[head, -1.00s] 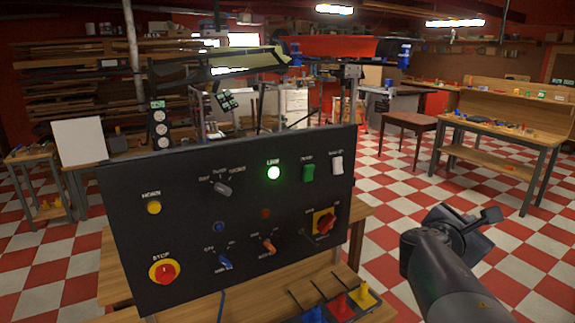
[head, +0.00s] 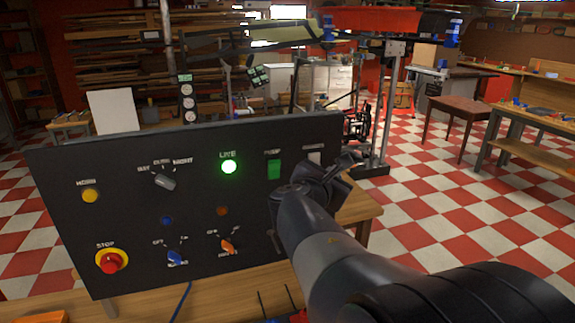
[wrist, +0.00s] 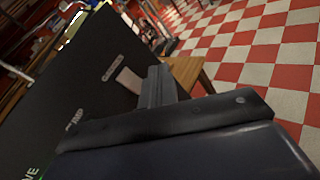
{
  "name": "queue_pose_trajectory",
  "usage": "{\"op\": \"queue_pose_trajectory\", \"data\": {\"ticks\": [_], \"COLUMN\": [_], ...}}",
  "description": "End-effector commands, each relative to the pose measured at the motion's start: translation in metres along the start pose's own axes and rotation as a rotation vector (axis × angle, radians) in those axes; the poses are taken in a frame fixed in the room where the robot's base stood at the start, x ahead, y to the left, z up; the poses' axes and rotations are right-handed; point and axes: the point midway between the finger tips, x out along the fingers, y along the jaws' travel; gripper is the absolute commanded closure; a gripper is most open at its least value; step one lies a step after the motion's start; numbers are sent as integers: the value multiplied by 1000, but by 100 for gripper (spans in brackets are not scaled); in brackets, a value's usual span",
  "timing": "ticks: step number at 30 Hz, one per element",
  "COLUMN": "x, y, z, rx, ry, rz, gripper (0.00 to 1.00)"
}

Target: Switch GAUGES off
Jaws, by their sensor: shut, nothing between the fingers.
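The black control panel (head: 120,215) stands tilted at the front left. At its top right is a white rocker switch (head: 315,158) with a small label above it that I cannot read for certain. I take it for the GAUGES switch; its lower part is hidden behind my gripper (head: 348,163). In the wrist view the white rocker (wrist: 128,80) shows just left of the shut finger tips (wrist: 158,84). I cannot tell whether they touch it, nor which way the rocker is tipped. My gripper is shut and empty.
My arm hides the panel's lower right.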

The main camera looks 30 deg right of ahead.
Motion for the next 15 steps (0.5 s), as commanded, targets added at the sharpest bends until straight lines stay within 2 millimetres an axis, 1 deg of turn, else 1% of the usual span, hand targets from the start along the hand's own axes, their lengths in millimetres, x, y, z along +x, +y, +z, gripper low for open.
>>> {"op": "queue_pose_trajectory", "data": {"ticks": [10, 15], "x": [1, 9], "y": [0, 6], "z": [-1, -8], "rx": [0, -2], "ry": [0, 2], "rz": [0, 0], "gripper": [100, 100]}}
